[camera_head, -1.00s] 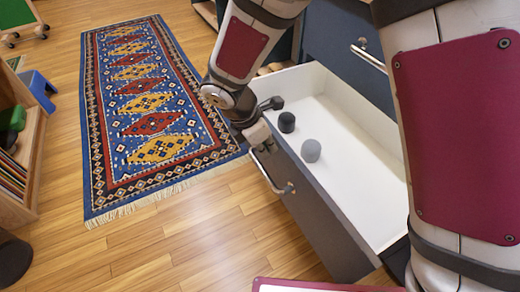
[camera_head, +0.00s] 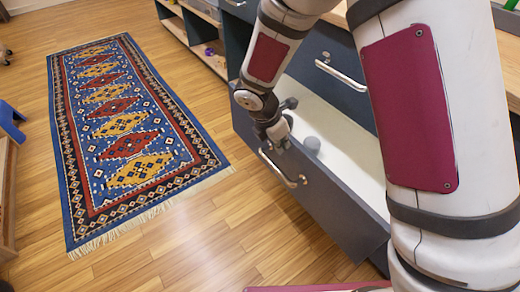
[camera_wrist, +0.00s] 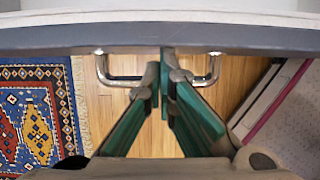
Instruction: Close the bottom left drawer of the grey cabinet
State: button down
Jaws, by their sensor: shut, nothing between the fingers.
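The grey cabinet's drawer (camera_head: 335,200) stands open, with a dark grey front, a pale interior and a metal bar handle (camera_head: 278,168). My gripper (camera_head: 276,138) is shut and empty at the top edge of the drawer front, just above the handle. In the wrist view, my gripper's fingertips (camera_wrist: 166,58) lie close under the front's grey top edge (camera_wrist: 120,38), between the two ends of the handle (camera_wrist: 125,80). I cannot tell whether they touch the front.
Another cabinet drawer front (camera_head: 330,50) with a bar handle (camera_head: 340,75) is above the open drawer and looks closed. A patterned rug (camera_head: 125,140) lies on the wooden floor to the left. Bare floor (camera_head: 200,240) lies before the drawer. Open shelves (camera_head: 205,40) stand behind.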

jog(key=w+d+p, duration=0.4)
jog(key=w+d, duration=0.4)
jog(key=d, duration=0.5)
jog(key=shift+w+p, duration=0.4)
